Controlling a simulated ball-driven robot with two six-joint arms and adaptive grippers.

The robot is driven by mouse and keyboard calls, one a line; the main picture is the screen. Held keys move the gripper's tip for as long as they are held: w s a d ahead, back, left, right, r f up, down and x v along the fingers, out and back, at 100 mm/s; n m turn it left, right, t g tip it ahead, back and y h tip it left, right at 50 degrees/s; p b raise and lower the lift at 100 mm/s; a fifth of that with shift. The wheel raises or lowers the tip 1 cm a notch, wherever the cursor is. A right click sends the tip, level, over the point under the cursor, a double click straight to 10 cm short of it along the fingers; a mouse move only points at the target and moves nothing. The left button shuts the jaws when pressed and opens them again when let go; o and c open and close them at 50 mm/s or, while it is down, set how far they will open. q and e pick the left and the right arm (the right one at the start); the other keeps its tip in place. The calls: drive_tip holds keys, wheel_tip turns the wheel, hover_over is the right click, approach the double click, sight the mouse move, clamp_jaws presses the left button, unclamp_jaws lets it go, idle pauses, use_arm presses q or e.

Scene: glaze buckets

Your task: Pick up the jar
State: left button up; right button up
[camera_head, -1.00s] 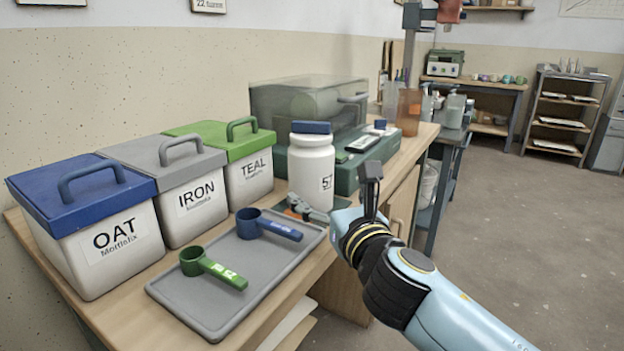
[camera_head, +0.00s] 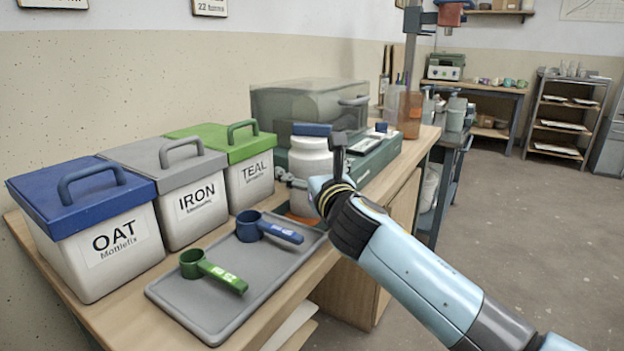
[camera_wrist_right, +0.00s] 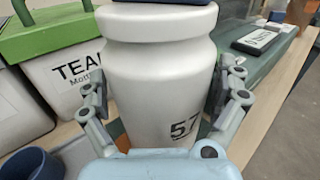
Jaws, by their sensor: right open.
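The white jar (camera_head: 311,158) with a blue lid (camera_head: 312,129) stands upright on the bench, partly hidden behind my right gripper in the head view. In the right wrist view the jar (camera_wrist_right: 155,75) fills the middle, with "57" printed low on its front. My right gripper (camera_wrist_right: 162,100) is open, with one finger on each side of the jar. A slim gap seems to show on the left side; whether the right finger touches I cannot tell. In the head view the right gripper (camera_head: 318,178) is at the jar's front right. My left gripper is not in view.
Lidded buckets marked OAT (camera_head: 105,245), IRON (camera_head: 192,205) and TEAL (camera_head: 250,180) line the wall. A grey tray (camera_head: 205,318) holds a green scoop (camera_head: 212,270) and a blue scoop (camera_head: 268,228). A translucent covered box (camera_head: 300,100) stands behind the jar.

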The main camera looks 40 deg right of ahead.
drive_tip(key=c, duration=1.3)
drive_tip(key=shift+r, duration=0.15)
drive_tip(key=shift+c, duration=0.3)
